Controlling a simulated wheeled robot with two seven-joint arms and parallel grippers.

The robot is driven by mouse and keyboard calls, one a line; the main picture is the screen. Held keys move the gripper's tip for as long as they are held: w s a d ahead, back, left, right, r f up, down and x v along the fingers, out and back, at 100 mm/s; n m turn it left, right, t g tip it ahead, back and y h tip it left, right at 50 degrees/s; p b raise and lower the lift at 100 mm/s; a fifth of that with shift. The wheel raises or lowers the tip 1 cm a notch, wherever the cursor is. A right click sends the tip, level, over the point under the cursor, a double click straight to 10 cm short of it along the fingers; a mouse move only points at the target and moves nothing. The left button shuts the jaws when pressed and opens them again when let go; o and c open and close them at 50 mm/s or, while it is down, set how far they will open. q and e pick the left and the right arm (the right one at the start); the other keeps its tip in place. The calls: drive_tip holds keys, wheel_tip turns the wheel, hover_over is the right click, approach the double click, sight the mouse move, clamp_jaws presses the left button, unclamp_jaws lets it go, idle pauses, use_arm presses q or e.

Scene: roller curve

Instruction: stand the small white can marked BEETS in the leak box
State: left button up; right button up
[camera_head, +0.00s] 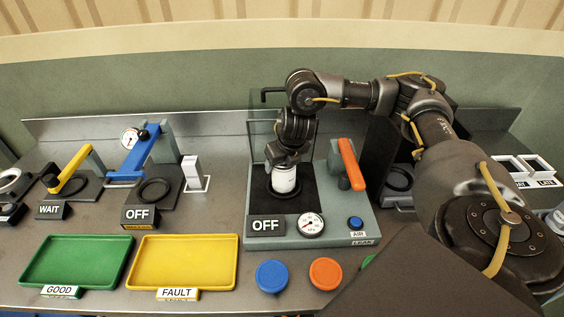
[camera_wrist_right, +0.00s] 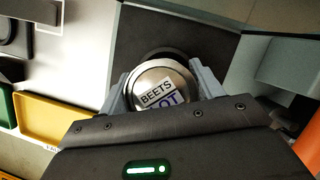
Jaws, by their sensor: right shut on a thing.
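The small white can (camera_head: 284,180) is upright at the black ring seat of the leak box (camera_head: 313,228). In the right wrist view the can's lid (camera_wrist_right: 158,88) reads BEETS and LOT. My right gripper (camera_head: 285,163) comes down from above and is shut on the can, with a finger on each side of it; it also shows in the right wrist view (camera_wrist_right: 163,90). The can's base is over or in the ring (camera_head: 284,193); I cannot tell whether it touches the floor of the box. My left gripper is not in view.
The leak box has a clear panel behind, an orange lever (camera_head: 351,163), a dial (camera_head: 311,224), an OFF sign and a blue AIR button (camera_head: 355,223). A green tray (camera_head: 78,237) and a yellow tray (camera_head: 236,262) lie front left. Blue (camera_head: 272,276) and orange (camera_head: 326,273) buttons stand in front.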

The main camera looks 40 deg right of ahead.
idle(0.4)
drive_tip(key=o, duration=1.5)
drive_tip(key=shift+o, duration=0.2)
drive_tip(key=shift+r+p, duration=4.5)
drive_tip(key=shift+p, duration=0.45)
drive_tip(key=shift+f, duration=0.1)
